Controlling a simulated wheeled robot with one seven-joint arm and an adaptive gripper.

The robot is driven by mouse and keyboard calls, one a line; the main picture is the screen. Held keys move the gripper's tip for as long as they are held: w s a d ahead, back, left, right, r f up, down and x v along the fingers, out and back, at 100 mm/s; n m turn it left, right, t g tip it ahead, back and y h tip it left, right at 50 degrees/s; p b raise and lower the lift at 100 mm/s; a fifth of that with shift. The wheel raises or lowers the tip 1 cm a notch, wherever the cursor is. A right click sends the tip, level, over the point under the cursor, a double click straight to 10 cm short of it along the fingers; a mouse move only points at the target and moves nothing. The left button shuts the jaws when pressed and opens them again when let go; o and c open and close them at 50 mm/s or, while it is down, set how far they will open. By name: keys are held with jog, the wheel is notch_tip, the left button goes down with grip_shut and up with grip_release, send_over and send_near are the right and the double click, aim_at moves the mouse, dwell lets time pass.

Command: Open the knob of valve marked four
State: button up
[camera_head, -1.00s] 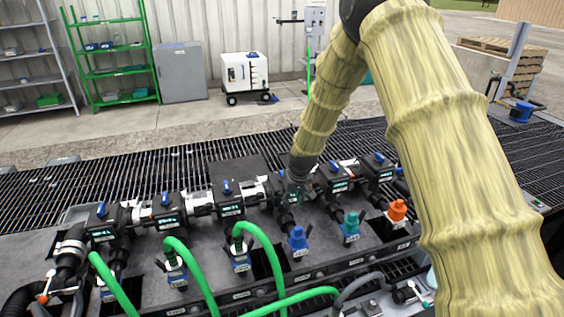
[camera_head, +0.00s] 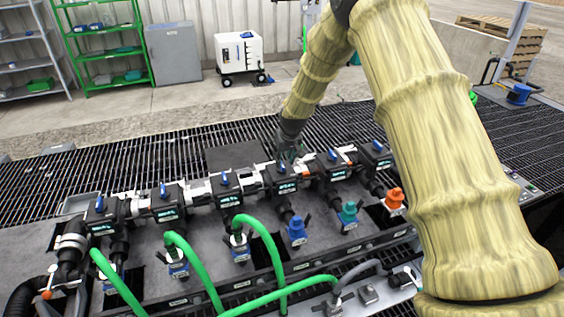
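A row of black valve bodies with blue knobs and small lit displays runs along the manifold; their markings are too small to read. The fourth valve from the left (camera_head: 281,186) has its blue knob (camera_head: 281,167) showing upright on top. My gripper (camera_head: 289,154) points down just behind and above this knob. It is small and dark, and I cannot tell whether its fingers are open or touch the knob. The fifth valve (camera_head: 334,172) stands close to its right, and the third valve (camera_head: 228,197) to its left.
Green hoses (camera_head: 262,232) arch up in front of the left valves. Blue (camera_head: 297,231), teal (camera_head: 349,215) and orange (camera_head: 394,198) fittings stand in front of the right valves. Dark grating (camera_head: 120,160) lies open behind the row. My arm covers much of the right side.

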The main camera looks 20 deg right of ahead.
aim_at(282, 165)
jog(key=shift+p+x, duration=0.65)
jog(key=shift+x, duration=1.6)
grip_shut()
